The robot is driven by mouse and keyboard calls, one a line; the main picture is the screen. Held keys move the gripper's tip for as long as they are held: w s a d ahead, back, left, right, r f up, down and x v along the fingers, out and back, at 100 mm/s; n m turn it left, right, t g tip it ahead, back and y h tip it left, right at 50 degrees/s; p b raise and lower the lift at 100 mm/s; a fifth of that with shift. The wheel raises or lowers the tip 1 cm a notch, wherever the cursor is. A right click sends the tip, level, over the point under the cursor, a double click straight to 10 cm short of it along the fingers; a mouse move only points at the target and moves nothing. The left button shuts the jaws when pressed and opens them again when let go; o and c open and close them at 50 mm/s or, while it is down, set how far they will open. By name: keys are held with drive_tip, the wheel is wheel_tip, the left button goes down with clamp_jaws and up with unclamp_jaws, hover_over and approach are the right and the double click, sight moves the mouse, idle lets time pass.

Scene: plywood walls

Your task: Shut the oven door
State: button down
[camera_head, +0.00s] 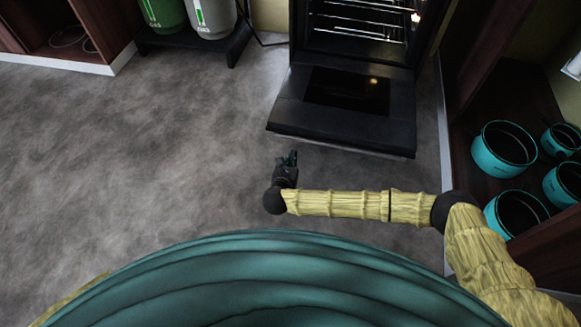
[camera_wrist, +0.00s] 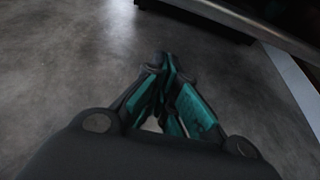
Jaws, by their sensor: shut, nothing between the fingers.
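The oven (camera_head: 360,35) stands at the top of the head view with its inside and wire racks showing. Its door (camera_head: 290,110) is folded down and open, dark with a glass panel in its middle. My gripper (camera_head: 291,156) is shut and empty, just in front of the door's front edge, towards its left end. In the head view it looks apart from the door. In the wrist view my gripper's fingertips (camera_wrist: 165,58) are together over or near the grey floor, and a dark edge, likely the door (camera_wrist: 255,20), crosses the top right.
Teal pots (camera_head: 504,148) stand in an open wooden cabinet on the right, close to my arm. Two gas bottles (camera_head: 212,15) stand on a dark low stand (camera_head: 190,42) at the back. The grey floor (camera_head: 120,150) to the left is clear.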

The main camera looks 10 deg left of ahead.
drive_tip(key=w+r+b, duration=0.2)
drive_tip(key=r, duration=0.1)
drive_tip(key=shift+w, duration=0.35)
drive_tip(key=shift+r, duration=0.1)
idle(0.4)
